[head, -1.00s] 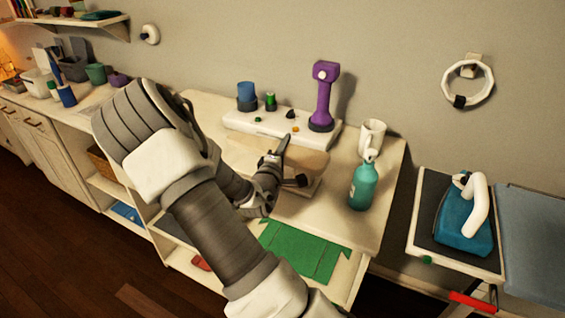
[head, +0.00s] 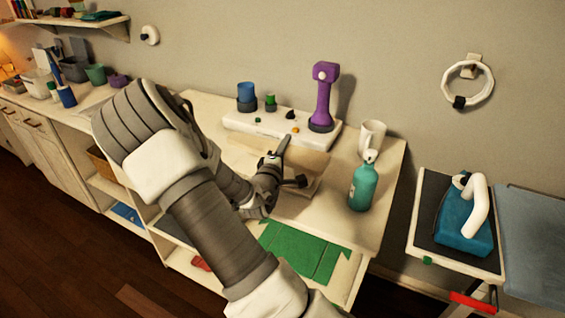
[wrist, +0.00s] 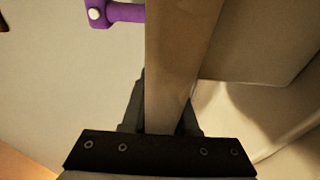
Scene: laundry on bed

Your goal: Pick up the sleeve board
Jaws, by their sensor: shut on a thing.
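The sleeve board, a pale beige board (head: 310,163), is at the middle of the white table in the head view, partly hidden by my arm. My gripper (head: 283,165) is at its near side. In the wrist view, the sleeve board (wrist: 178,60) runs as a long tan strip up from between the fingers of my gripper (wrist: 163,125), which are shut on it. I cannot tell whether the board is clear of the tabletop.
Behind the board is a white tray (head: 236,121) with a purple upright tool (head: 323,100) and small items. To the right stand a teal bottle (head: 362,187) and a white cup (head: 373,134). A green cloth (head: 300,250) lies in front. A teal iron (head: 466,230) sits farther right.

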